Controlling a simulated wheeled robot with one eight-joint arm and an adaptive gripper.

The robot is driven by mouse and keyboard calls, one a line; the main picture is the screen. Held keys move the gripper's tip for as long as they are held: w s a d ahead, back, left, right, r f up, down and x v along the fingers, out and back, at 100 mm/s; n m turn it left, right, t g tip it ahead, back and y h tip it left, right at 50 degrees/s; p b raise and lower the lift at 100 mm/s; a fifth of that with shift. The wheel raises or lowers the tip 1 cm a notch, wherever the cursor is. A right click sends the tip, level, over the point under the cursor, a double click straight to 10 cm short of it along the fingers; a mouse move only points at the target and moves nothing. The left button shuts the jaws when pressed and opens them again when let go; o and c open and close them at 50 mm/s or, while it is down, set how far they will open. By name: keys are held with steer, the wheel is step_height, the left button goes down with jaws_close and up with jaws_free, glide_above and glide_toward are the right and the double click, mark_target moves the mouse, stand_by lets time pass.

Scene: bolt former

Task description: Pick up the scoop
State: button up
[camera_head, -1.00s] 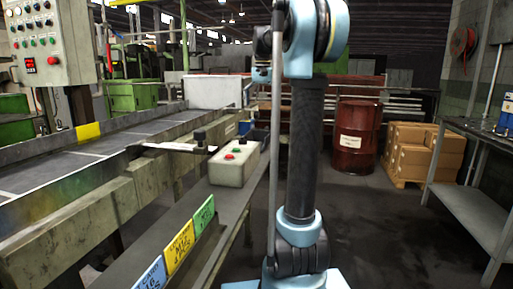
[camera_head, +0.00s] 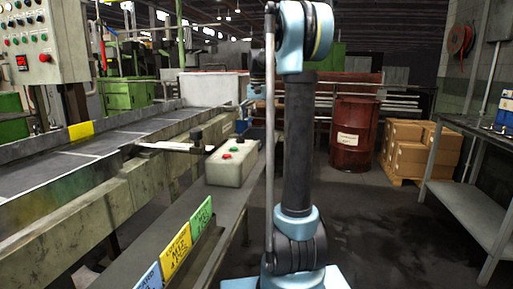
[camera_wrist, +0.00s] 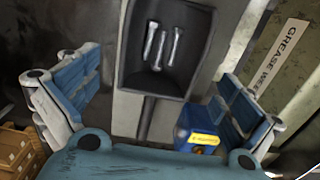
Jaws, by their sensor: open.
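The scoop (camera_wrist: 137,72) shows in the wrist view as a dark, open pan with several metal bolts (camera_wrist: 158,48) lying in it. Its thin dark handle (camera_wrist: 147,119) runs down the picture over a grey surface. My gripper (camera_wrist: 155,92) is open and empty, with one blue finger at the left and one at the right. The scoop lies between the fingers in the picture but is apart from them, beyond the fingertips. I cannot make out the scoop or the gripper fingers in the head view.
A blue box (camera_wrist: 198,129) with a yellow label stands close right of the handle. In the head view, a metal bench (camera_head: 474,212) is at the right, cardboard boxes (camera_head: 416,147) and a red drum (camera_head: 354,137) behind, and a conveyor (camera_head: 75,160) at the left. Dark floor is clear between.

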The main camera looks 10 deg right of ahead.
mark_target(257, 133)
steer(key=shift+w+a+f, duration=0.1)
steer(key=shift+f, duration=1.7)
steer(key=shift+w+a+f, duration=0.1)
steer(key=shift+f, duration=1.7)
steer(key=c, duration=1.4)
steer(key=shift+c, duration=0.2)
